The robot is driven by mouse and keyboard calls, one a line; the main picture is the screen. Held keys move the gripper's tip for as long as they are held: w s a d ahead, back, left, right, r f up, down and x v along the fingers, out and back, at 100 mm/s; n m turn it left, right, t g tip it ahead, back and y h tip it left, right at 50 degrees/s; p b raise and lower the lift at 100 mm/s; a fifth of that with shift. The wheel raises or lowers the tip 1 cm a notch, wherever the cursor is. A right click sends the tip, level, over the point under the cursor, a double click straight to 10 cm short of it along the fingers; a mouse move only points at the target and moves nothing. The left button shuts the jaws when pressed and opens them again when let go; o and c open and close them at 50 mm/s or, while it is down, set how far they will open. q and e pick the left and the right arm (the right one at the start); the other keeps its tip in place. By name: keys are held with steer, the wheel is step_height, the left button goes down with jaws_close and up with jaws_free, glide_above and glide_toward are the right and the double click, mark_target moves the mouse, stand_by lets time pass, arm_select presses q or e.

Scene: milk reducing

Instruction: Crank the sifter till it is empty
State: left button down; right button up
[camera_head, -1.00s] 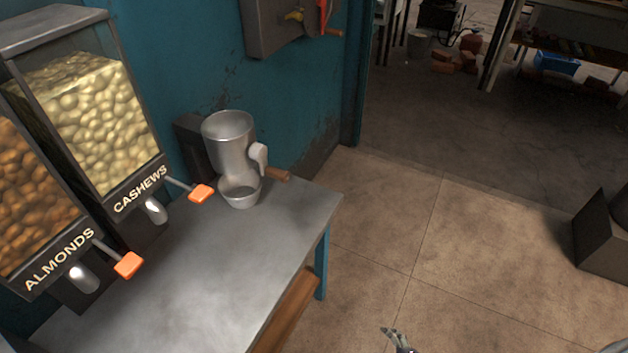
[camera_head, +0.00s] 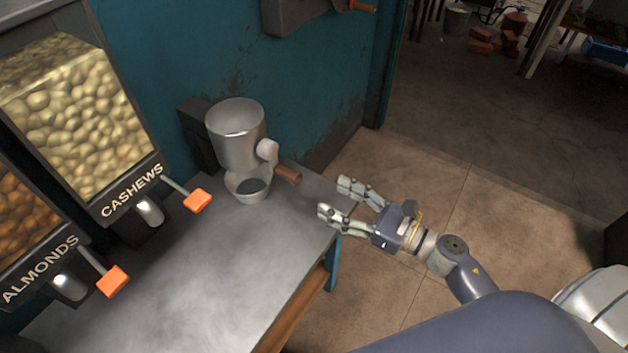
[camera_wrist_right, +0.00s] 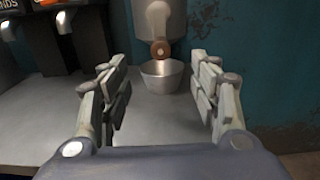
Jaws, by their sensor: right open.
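The sifter (camera_head: 236,136) is a silver metal cylinder on the far right part of the grey table, against the teal wall. Its crank has a wooden handle (camera_head: 287,174) pointing right. A small metal cup (camera_head: 247,187) sits under its spout. My right gripper (camera_head: 335,200) is open and empty, just right of the handle and apart from it, fingers pointing left. In the right wrist view the handle's round end (camera_wrist_right: 160,48) and the cup (camera_wrist_right: 161,76) show between and beyond the open fingers. The sifter's contents cannot be made out. My left gripper is not in view.
A cashews dispenser (camera_head: 75,120) and an almonds dispenser (camera_head: 25,235) with orange levers stand left on the table (camera_head: 200,290). A dark box (camera_head: 300,12) hangs on the wall above. Open floor lies right of the table.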

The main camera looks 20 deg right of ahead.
mark_target(299, 180)
steer(key=p+x, duration=0.2)
steer(key=x, duration=0.8)
steer(key=shift+w+a, duration=0.2)
steer(key=shift+w, duration=0.05)
steer(key=shift+x, duration=0.95)
steer(key=c, duration=1.2)
